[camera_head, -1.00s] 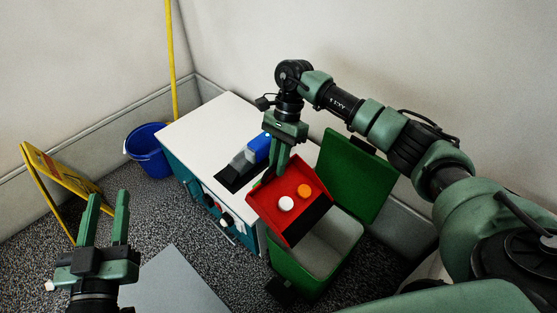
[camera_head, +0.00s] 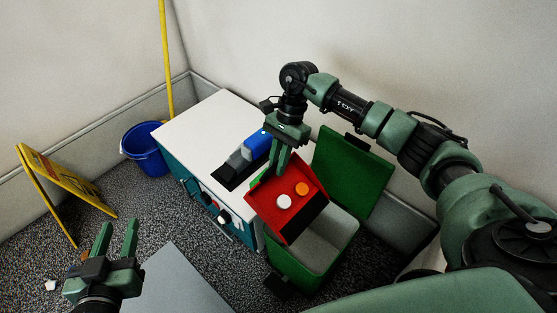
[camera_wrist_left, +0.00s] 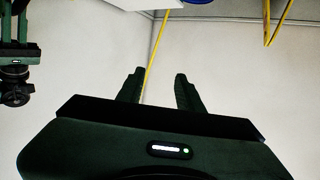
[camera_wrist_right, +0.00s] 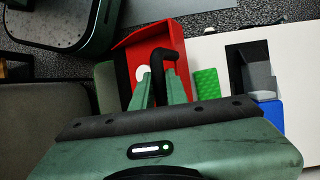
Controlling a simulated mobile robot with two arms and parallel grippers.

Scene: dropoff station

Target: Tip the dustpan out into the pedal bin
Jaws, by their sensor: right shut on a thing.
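A red dustpan (camera_head: 306,207) hangs from my right gripper (camera_head: 275,172), which is shut on its black handle (camera_wrist_right: 158,62). A white round piece (camera_head: 284,202) and an orange round piece (camera_head: 302,188) lie in the dustpan. The green pedal bin (camera_head: 303,266) stands below and to the right, its lid (camera_head: 352,170) raised and its pale inside (camera_head: 325,236) showing. The dustpan's dark front edge overlaps the bin's opening in the head view. My left gripper (camera_head: 118,240) is open and empty, away at the lower left.
A white-topped cabinet (camera_head: 205,125) with a recess holding a grey and a blue item (camera_head: 257,144) stands left of the bin. A blue bucket (camera_head: 147,152), a yellow pole (camera_head: 165,65) and a yellow floor sign (camera_head: 62,181) are further left. Walls close in behind the bin.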

